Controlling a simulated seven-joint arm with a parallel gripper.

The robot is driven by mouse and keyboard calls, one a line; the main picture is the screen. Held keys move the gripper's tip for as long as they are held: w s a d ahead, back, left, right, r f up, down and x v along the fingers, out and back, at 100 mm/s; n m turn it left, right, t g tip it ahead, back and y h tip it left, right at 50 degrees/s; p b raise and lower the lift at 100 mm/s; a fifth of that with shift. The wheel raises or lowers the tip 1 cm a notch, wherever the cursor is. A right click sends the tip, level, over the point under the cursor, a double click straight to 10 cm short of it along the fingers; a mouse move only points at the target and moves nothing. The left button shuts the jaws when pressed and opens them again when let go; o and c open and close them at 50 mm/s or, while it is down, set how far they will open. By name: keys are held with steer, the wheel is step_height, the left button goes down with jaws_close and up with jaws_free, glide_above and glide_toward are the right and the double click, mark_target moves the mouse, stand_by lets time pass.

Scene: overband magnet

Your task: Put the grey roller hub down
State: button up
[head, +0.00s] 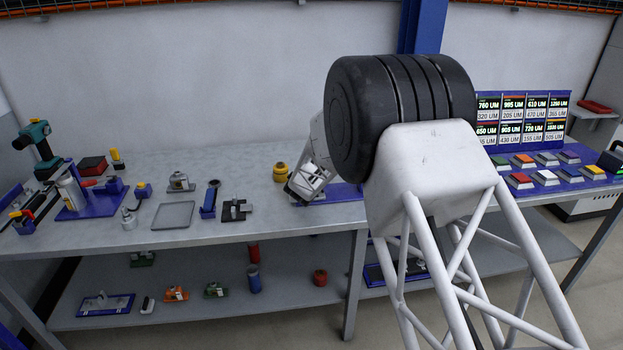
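My arm fills the middle and right of the head view. Its large black joint hides part of the bench. I cannot surely pick out the grey roller hub. A small grey rounded part (179,181) stands on the bench to the left, apart from my arm. Another grey part (129,218) stands nearer the front edge.
A drill (35,148) and blue holders crowd the left end. Coloured buttons (545,177) line the right end.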

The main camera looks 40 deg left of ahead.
steer(key=shift+f, duration=0.25)
steer(key=o, duration=1.2)
steer(key=shift+r, duration=0.15)
steer(key=shift+s, duration=0.1)
steer(key=shift+v, duration=0.85)
steer(key=v, duration=1)
steer(key=shift+d+r, duration=0.1)
steer(key=shift+r, duration=0.1)
